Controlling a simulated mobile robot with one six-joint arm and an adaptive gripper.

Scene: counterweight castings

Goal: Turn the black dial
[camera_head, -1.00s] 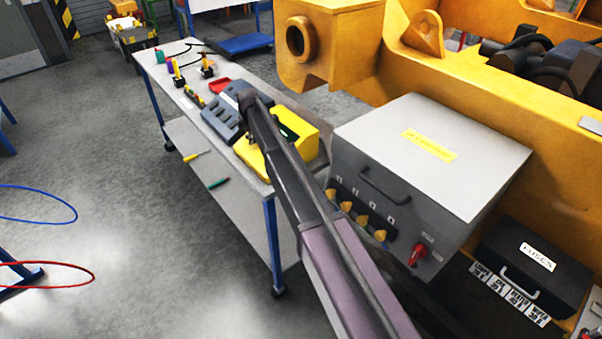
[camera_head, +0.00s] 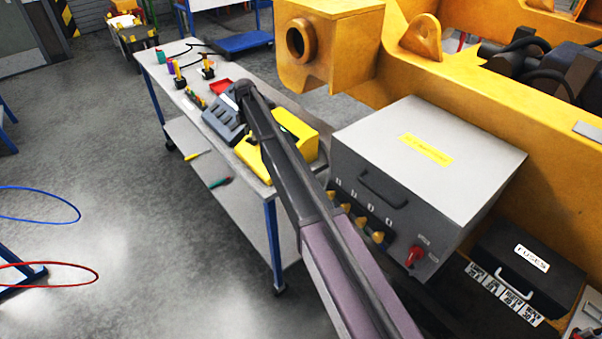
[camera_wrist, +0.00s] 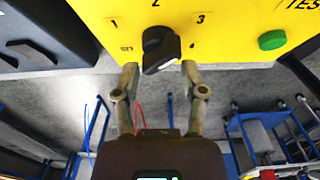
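The black dial (camera_wrist: 160,48) sits on a yellow panel (camera_wrist: 228,22) in the wrist view. Numbers are printed around it, with 1 at upper left and 3 at upper right. A pale mark shows on the dial's right side. My gripper (camera_wrist: 160,72) is open, its fingertips on either side of the dial's lower part. Gaps show between the dial and both fingers, so it is not gripped. In the head view the yellow box (camera_head: 300,127) stands on the bench behind my arm; the dial and fingertips are hidden there.
A green button (camera_wrist: 271,40) is right of the dial. A dark grey device (camera_head: 223,121) stands beside the yellow box on the bench (camera_head: 205,127). A large grey cabinet (camera_head: 465,165) with a red switch (camera_head: 414,256) is to the right of my arm.

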